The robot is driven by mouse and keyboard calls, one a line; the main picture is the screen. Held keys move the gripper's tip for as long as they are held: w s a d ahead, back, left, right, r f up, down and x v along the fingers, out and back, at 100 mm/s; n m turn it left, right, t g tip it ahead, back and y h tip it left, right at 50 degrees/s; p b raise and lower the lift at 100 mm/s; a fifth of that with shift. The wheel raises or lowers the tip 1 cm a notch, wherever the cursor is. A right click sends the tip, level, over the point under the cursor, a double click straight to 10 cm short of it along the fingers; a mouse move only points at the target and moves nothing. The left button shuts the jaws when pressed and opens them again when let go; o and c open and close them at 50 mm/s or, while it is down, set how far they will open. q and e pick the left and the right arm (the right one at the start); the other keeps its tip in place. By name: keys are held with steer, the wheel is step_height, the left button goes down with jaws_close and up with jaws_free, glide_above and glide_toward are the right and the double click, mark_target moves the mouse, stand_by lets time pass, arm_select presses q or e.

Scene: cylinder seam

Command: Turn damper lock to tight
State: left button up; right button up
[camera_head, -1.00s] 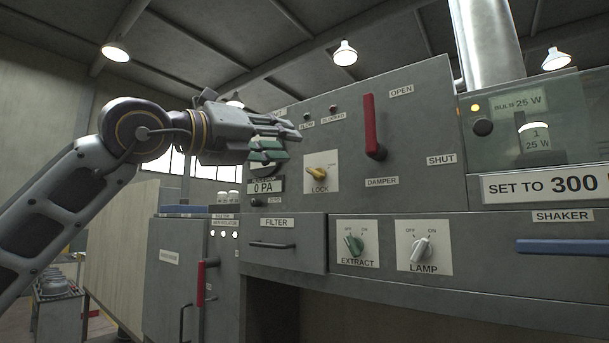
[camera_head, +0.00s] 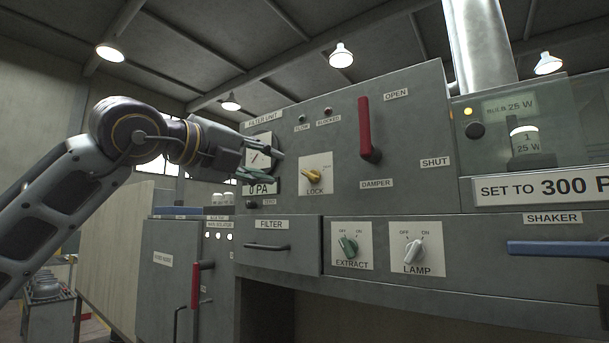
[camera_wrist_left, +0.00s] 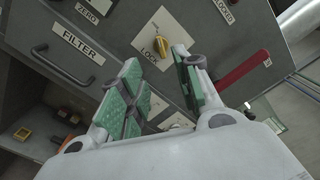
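The damper lock is a small yellow knob (camera_head: 313,175) on a white plate marked LOCK, on the grey panel in the head view. In the left wrist view the yellow knob (camera_wrist_left: 144,42) shows beyond and between the fingertips. My left gripper (camera_head: 262,165) is in front of the panel, left of the knob and apart from it. In the left wrist view my left gripper (camera_wrist_left: 158,78) has its green-padded fingers spread with nothing between them. The red damper lever (camera_head: 369,130) stands upright, right of the lock. My right gripper is not in view.
A pressure gauge (camera_head: 259,156) is partly behind my left gripper. A blue shaker handle (camera_head: 560,247) sticks out at right.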

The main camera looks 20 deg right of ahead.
mark_target(306, 174)
arm_select(q)
steer(key=p+x, duration=0.4)
steer(key=x, duration=0.8)
steer(key=shift+r+p, duration=0.1)
steer(key=shift+p, duration=0.25)
steer(key=shift+p+x, duration=0.35)
steer(key=shift+x, duration=0.5)
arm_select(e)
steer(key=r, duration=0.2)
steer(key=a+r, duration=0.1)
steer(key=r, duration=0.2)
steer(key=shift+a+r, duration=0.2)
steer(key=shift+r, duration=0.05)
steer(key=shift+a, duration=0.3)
arm_select(q)
jaws_close()
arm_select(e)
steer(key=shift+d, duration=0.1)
